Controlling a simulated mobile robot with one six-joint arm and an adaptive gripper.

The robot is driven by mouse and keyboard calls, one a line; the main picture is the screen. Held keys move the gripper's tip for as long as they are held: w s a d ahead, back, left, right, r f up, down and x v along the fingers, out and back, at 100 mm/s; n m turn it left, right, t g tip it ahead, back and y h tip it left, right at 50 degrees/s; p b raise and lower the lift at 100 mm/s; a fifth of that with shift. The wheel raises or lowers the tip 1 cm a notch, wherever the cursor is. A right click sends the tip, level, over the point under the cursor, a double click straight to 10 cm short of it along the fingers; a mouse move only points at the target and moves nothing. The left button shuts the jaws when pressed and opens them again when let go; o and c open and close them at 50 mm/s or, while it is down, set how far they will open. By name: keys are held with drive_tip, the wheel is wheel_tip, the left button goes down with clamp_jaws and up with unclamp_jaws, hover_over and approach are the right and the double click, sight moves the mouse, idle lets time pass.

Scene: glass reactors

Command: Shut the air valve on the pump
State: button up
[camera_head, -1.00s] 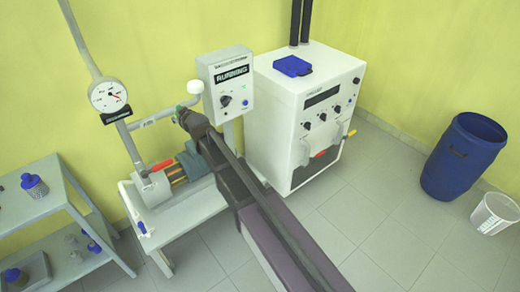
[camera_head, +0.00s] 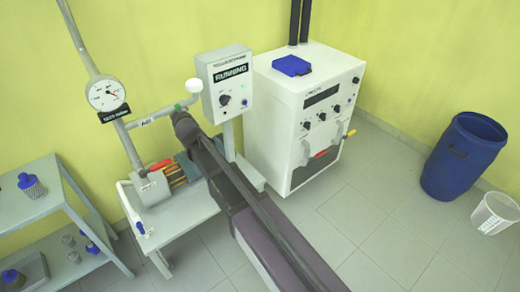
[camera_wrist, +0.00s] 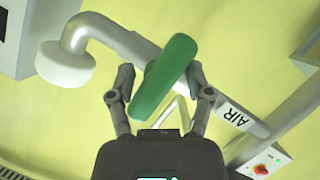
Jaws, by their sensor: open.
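The air valve's green lever (camera_wrist: 165,78) is in the middle of the wrist view, on a grey pipe labelled AIR (camera_wrist: 232,116). In that picture the lever slants across the line of the pipe. My gripper (camera_wrist: 160,88) is open, with one finger on each side of the lever. Gaps show beside it, and I cannot tell whether either finger touches. In the head view my gripper is at the pipe, and only a bit of green lever (camera_head: 178,107) shows past it. The pump (camera_head: 155,189) stands below on a white table, partly hidden by my arm.
A control box (camera_head: 229,91) reading RUNNING is just right of the valve. A white pipe cap (camera_wrist: 66,66) is left of the lever. A round gauge (camera_head: 104,94) stands at left. A white cabinet (camera_head: 283,125) is at right, a blue barrel (camera_head: 460,155) farther right.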

drive_tip(key=shift+n+t+h+b, duration=0.7)
drive_tip(key=shift+n+t+b, duration=0.5)
drive_tip(key=shift+n, duration=0.8)
drive_tip(key=shift+n+t+b, duration=0.9)
drive_tip(key=shift+n+b, duration=0.75)
drive_tip(key=shift+n, duration=0.65)
drive_tip(key=v, duration=1.3)
drive_tip(key=d+f+m+g+h+p, duration=0.1)
drive_tip(key=d+f+m+g+h, duration=0.1)
drive_tip(key=d, duration=0.6)
drive_tip(key=d+f+m+g+h+p, duration=0.1)
drive_tip(key=d+m+h, duration=0.3)
drive_tip(key=d, duration=0.5)
drive_tip(key=d+f+m+g+h, duration=0.2)
drive_tip(key=d+f+m+g, duration=0.2)
drive_tip(key=d+m, duration=0.2)
drive_tip(key=shift+d+m+h+p, duration=0.4)
drive_tip(key=shift+d, duration=1)
drive_tip(key=shift+w, duration=0.1)
